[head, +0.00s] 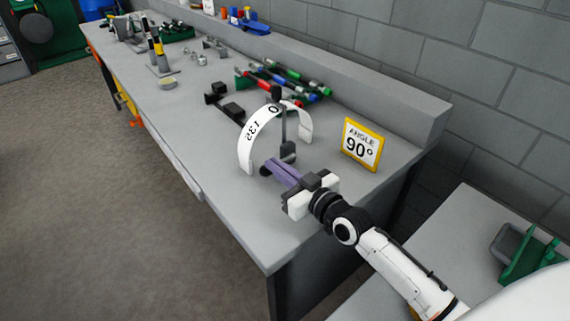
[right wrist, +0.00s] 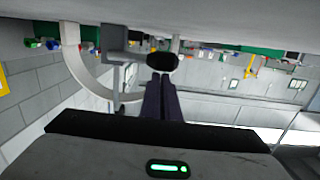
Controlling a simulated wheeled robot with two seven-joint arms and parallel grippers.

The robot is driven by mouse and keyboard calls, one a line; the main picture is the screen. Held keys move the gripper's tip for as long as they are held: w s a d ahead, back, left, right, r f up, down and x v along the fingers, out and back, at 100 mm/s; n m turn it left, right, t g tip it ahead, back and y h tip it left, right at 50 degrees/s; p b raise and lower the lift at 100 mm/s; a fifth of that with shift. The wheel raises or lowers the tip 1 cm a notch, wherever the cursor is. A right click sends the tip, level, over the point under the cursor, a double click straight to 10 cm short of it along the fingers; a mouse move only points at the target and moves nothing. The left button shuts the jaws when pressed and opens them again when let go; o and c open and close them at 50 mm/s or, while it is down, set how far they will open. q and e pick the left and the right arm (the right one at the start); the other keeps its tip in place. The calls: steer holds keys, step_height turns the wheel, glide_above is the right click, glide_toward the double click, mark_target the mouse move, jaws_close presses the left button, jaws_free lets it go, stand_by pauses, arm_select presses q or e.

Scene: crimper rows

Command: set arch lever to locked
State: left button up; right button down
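The white arch (head: 246,146) with printed numbers stands on the bench in the head view. It shows as a pale curve in the right wrist view (right wrist: 88,78). A dark upright lever (head: 283,125) with a black knob rises at the arch, from a dark block (head: 288,152). My right gripper (head: 268,166) points its purple fingers at the foot of the arch. The fingers are close together, with nothing visible between them. A black oval end (right wrist: 162,62) sits right at their tips in the right wrist view; contact is unclear. My left gripper is out of view.
A yellow-framed sign (head: 362,144) reading "ANGLE 90°" stands right of the arch. Coloured cylinders (head: 287,80) lie behind it, near the wall ledge. Black blocks (head: 232,110) lie to the left. The near end of the bench (head: 252,222) is clear.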

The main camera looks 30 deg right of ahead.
steer(key=s+d+r+p, duration=0.2)
steer(key=s+r+p, duration=0.1)
steer(key=s, duration=0.7)
steer(key=shift+s+r+p, duration=0.2)
steer(key=shift+r+p, duration=0.1)
steer(key=shift+r, duration=0.6)
